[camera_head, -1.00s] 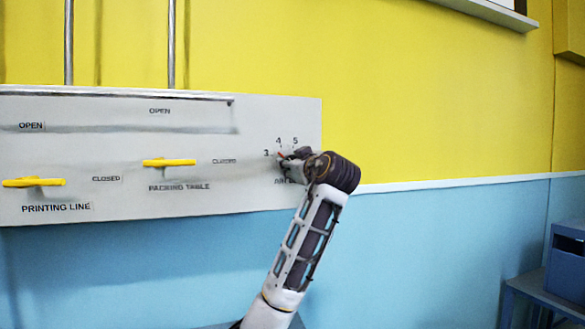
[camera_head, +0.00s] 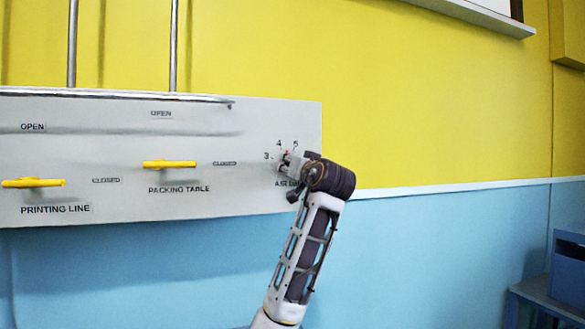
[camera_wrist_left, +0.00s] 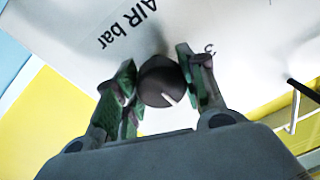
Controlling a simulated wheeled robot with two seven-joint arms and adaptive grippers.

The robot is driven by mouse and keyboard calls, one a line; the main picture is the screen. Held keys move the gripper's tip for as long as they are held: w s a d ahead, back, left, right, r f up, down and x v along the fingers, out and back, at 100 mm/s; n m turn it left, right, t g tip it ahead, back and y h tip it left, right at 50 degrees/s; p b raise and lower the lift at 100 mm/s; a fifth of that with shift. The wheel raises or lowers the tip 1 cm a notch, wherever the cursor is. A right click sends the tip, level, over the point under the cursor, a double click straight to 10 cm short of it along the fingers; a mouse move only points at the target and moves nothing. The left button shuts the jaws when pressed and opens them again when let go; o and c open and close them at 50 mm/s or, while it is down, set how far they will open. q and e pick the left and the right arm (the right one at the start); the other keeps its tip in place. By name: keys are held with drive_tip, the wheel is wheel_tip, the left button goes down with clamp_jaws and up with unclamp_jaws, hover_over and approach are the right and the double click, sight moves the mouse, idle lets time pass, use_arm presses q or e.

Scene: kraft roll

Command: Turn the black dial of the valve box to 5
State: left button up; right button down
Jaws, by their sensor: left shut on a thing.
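The valve box is the pale panel (camera_head: 120,140) on the wall. Its dial scale shows 3, 4 and 5 at its right end in the head view. The black dial (camera_wrist_left: 161,82) is round with a white pointer line, which points down and slightly right in the left wrist view. My left gripper (camera_wrist_left: 160,83) is shut on the dial, one finger on each side. In the head view my left gripper (camera_head: 287,164) covers most of the dial, so I cannot tell which number the pointer is at. My right gripper is not in view.
Two yellow handles, labelled PRINTING LINE (camera_head: 34,183) and PACKING TABLE (camera_head: 169,164), stick out level on the panel, left of my gripper. Vertical pipes (camera_head: 173,45) rise above it. A blue box (camera_head: 568,262) stands far right. The wall between is clear.

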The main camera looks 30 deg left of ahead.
use_arm(q)
drive_tip(key=shift+m+t+p, duration=0.3)
drive_tip(key=shift+m+t, duration=0.1)
drive_tip(key=shift+m, duration=2.4)
drive_tip(key=shift+h, duration=0.3)
drive_tip(key=o, duration=1)
drive_tip(key=shift+o, duration=0.2)
drive_tip(key=shift+d, duration=0.15)
drive_tip(key=v, duration=1.1)
drive_tip(key=shift+s+d+f, duration=0.15)
drive_tip(key=shift+s+d, duration=0.1)
drive_tip(key=shift+d, duration=0.05)
